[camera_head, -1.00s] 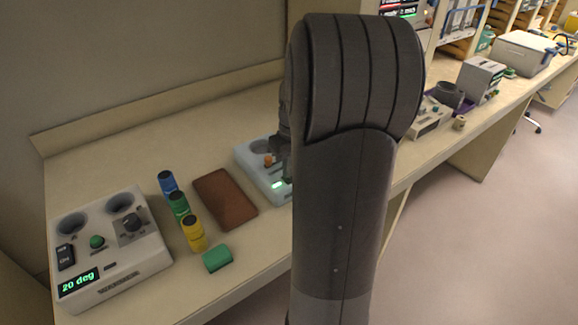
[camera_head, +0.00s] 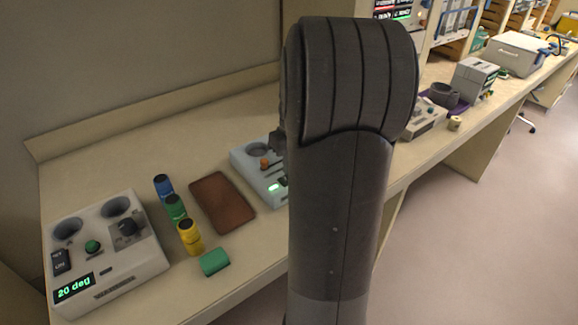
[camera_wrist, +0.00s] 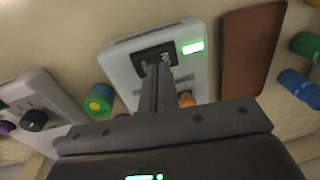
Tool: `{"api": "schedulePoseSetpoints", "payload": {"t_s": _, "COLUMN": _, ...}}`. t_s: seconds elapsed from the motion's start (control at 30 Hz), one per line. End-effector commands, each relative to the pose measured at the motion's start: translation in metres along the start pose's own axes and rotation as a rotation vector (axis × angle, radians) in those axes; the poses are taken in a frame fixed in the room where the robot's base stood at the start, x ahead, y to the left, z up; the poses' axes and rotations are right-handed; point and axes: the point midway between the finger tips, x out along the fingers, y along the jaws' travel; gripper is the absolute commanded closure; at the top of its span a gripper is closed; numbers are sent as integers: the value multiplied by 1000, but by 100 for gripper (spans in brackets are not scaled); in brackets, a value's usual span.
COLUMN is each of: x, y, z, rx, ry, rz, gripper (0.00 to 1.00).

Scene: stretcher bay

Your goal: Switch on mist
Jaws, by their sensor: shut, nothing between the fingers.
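A pale blue device (camera_head: 243,160) stands on the bench, partly hidden behind my arm in the head view. It has a round well, an orange knob (camera_head: 265,164) and a lit green display (camera_head: 273,187). In the wrist view the device (camera_wrist: 122,62) shows its lit display (camera_wrist: 193,47), the orange knob (camera_wrist: 186,99) and a black rocker switch (camera_wrist: 150,54) with white lettering I cannot fully read. My gripper (camera_wrist: 157,72) is shut and empty, its fingertips over or at the switch. I cannot tell whether they touch. The switch's position is partly covered by the fingers.
A brown pad (camera_head: 222,203) lies left of the device. Another white device (camera_wrist: 40,95) is at the left of the wrist view.

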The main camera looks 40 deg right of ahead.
Motion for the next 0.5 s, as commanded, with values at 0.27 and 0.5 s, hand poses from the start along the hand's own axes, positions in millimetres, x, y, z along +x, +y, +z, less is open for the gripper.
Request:
{"api": "schedulePoseSetpoints", "payload": {"t_s": 0.27, "x": -57, "y": -15, "z": 0, "rx": -1, "ry": 5, "rz": 4, "gripper": 100}}
{"api": "schedulePoseSetpoints", "payload": {"t_s": 0.5, "x": -105, "y": -29, "z": 0, "rx": -1, "ry": 3, "rz": 3, "gripper": 100}}
